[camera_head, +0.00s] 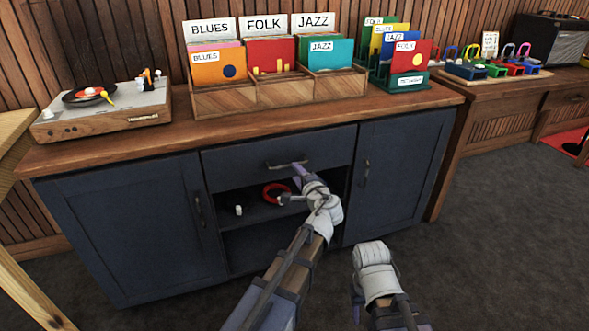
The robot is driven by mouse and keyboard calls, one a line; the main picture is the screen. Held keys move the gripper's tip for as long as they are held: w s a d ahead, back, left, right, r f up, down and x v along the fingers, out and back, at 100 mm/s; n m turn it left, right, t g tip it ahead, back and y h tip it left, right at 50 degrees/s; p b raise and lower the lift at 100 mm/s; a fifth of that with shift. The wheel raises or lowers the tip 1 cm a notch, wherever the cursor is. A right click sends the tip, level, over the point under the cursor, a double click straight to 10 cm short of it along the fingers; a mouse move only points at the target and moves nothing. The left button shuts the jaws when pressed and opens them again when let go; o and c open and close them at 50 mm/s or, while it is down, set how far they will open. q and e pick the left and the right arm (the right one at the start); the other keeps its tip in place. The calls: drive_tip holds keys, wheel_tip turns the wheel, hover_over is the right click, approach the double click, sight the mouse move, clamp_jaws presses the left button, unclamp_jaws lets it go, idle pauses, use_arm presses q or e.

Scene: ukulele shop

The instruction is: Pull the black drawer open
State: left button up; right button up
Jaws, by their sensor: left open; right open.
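The black drawer (245,164) is a dark blue-black panel at the top middle of the cabinet, and its front looks flush with the doors beside it. Its metal bar handle (282,166) runs across the middle of the front. My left gripper (293,183) is open just in front of the drawer, with one finger at the right end of the handle. I cannot tell whether it touches the handle. My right gripper (357,301) is open, low in front of the cabinet, pointing down and away from the drawer. Its fingers are partly hidden by its own wrist.
Below the drawer, an open shelf holds a red ring-shaped thing (272,188) and a small white item (239,210). Closed doors (130,225) flank it. A record player (105,108) and wooden record bins (284,92) stand on top. The dark floor at the right is clear.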

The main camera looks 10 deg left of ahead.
sight(290, 166)
use_arm(q)
drive_tip(key=b+x, duration=0.1)
drive_tip(key=x, duration=0.6)
drive_tip(key=shift+w+a+f+b, duration=0.1)
drive_tip(key=shift+w+a+b, duration=0.15)
drive_tip(key=shift+a+b, duration=0.05)
clamp_jaws()
idle(1.2)
